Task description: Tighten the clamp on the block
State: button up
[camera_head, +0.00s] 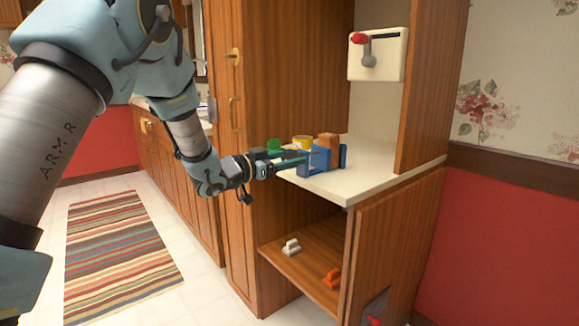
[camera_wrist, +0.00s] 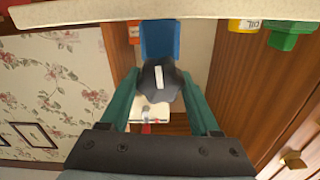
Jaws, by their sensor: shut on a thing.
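The blue clamp (camera_head: 312,161) stands on the cream worktop of the cabinet, with the brown block (camera_head: 329,141) at it. In the wrist view the clamp's blue body (camera_wrist: 160,38) lies behind a dark lobed knob (camera_wrist: 158,82) with a white stripe. A bit of the orange-brown block (camera_wrist: 134,34) shows beside the blue body. My gripper (camera_head: 296,161) reaches in from the left at worktop height. Its green fingers stand on both sides of the knob in the wrist view (camera_wrist: 160,92), shut on it. The jaw contact with the block is hidden.
A yellow can (camera_head: 302,142) and a green object (camera_head: 273,146) stand behind the clamp. A white box (camera_head: 379,53) with a red-handled crank hangs above. A lower shelf (camera_head: 311,262) holds a white and an orange item. Cabinet walls flank the worktop.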

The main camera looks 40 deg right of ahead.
jog(key=m+b, duration=0.4)
jog(key=b, duration=0.1)
jog(key=shift+s+f+m, duration=0.1)
jog(key=shift+f+m, duration=0.2)
jog(key=shift+f, duration=0.05)
jog(key=m+b, duration=0.3)
jog(key=b, duration=0.1)
jog(key=shift+r, duration=0.15)
jog(key=shift+r+m+b, duration=0.1)
jog(key=shift+m+b, duration=0.2)
jog(key=shift+m, duration=0.2)
jog(key=o, duration=1.4)
jog(key=shift+c, duration=0.2)
jog(key=a, duration=1)
jog(key=shift+w+a, duration=0.25)
jog(key=shift+a, duration=0.15)
